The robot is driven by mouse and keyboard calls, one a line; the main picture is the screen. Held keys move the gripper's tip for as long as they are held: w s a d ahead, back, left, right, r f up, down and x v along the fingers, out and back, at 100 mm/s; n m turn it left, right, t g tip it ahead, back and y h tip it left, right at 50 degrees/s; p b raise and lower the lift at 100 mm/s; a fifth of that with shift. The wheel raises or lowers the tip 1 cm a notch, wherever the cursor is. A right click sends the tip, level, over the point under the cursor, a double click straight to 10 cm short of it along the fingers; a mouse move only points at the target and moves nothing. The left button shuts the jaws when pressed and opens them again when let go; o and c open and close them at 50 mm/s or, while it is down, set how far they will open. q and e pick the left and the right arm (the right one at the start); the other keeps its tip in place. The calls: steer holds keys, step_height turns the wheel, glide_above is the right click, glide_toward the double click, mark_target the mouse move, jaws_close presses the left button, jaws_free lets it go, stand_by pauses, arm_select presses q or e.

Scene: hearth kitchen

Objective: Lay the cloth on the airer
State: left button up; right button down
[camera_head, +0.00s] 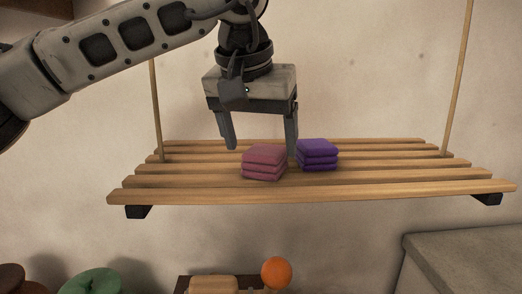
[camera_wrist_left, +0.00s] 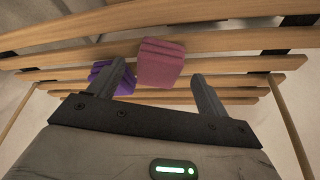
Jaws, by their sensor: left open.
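Two folded cloths rest on the wooden slats of the hanging airer (camera_head: 400,184). The pink cloth (camera_head: 264,163) is left of the purple cloth (camera_head: 317,155) in the head view. My left gripper (camera_head: 260,142) is open and empty, fingers pointing down just above and behind the pink cloth. Its right finger is near the gap between the cloths. In the left wrist view the pink cloth (camera_wrist_left: 161,63) shows between the open fingers (camera_wrist_left: 156,90), apart from them. The purple cloth (camera_wrist_left: 124,82) is partly hidden behind one finger. My right gripper is out of view.
Cords (camera_head: 459,80) rise from the airer's right and left ends. The slats on both sides of the cloths are bare. Below are an orange ball (camera_head: 276,272), a green rounded thing (camera_head: 92,281) and a grey block-like surface (camera_head: 465,255).

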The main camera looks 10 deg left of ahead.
arm_select(q)
steer(key=v, duration=0.9)
